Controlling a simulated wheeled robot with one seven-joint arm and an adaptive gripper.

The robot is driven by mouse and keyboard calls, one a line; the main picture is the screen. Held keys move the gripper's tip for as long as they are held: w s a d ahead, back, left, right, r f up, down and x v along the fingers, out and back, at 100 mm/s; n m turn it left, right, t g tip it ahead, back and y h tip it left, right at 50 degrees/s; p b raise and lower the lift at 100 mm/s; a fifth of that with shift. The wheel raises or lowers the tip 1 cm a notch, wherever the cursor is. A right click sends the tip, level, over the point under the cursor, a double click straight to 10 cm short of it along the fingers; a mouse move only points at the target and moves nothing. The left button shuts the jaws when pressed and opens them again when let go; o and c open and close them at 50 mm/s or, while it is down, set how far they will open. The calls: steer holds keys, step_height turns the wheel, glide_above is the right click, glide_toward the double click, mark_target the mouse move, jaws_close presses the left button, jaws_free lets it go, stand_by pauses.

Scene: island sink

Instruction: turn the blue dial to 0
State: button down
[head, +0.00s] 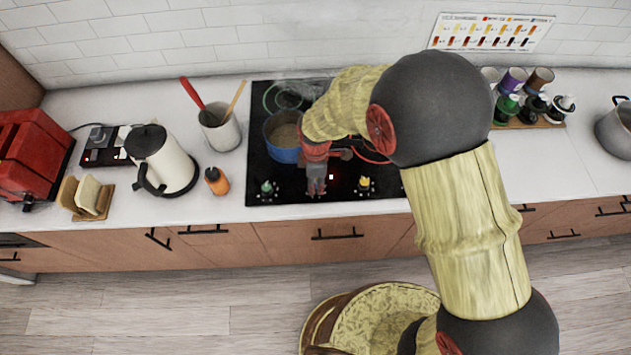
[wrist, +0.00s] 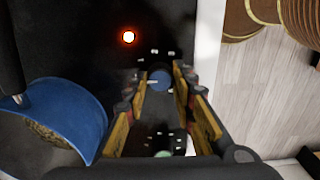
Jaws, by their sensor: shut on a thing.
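The blue dial (wrist: 160,79) sits on the black stove panel, between the fingertips of my gripper (wrist: 161,82) in the wrist view. The fingers are shut on it from both sides. A small pale mark shows on the dial's face, and small white marks surround it on the panel; they are too small to read. In the head view my gripper (head: 317,188) points down at the front edge of the stove (head: 300,195) and hides the dial. A green dial (head: 266,188) is to its left and a yellow dial (head: 364,184) to its right.
A blue pot (head: 283,154) stands on the stove just behind my gripper; its rim (wrist: 96,118) is close to the fingers in the wrist view. A red light (wrist: 128,37) glows on the panel. An orange bottle (head: 216,181) stands left of the stove.

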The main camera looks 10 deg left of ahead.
mark_target(316, 184)
stand_by(0.4)
steer(key=c, duration=1.5)
jaws_free()
step_height(316, 184, up, 12)
